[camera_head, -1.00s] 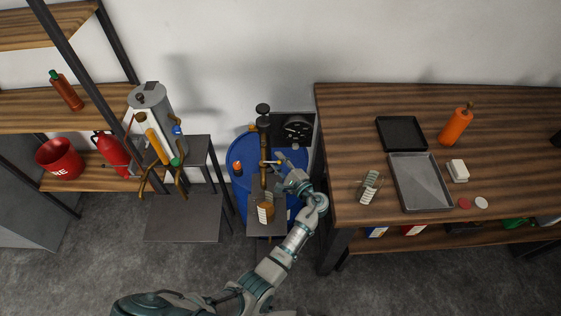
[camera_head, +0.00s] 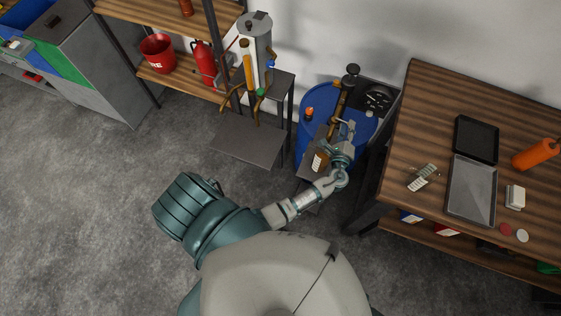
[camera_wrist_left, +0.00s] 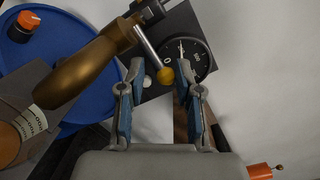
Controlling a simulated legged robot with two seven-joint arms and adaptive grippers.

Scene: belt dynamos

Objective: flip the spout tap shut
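A brown spout (camera_wrist_left: 85,72) reaches out over the blue drum (camera_head: 318,100). A thin silver tap lever with a brass ball end (camera_wrist_left: 166,76) sticks out beside it. In the wrist view the lever's ball is between or just above the fingertips of my left gripper (camera_wrist_left: 157,80), which are spread apart; I cannot tell contact. In the head view the same left gripper (camera_head: 343,138) is at the spout, partly hiding the tap. A brown labelled bottle (camera_head: 319,161) stands under the spout's end. My right gripper is not in view.
A black gauge (camera_wrist_left: 186,58) is close behind the fingers. A wooden workbench (camera_head: 410,125) with a grey tray (camera_head: 472,190) stands to the right. A grey cylinder (camera_head: 256,35) on a stand is left of the drum. Open floor lies at the lower left.

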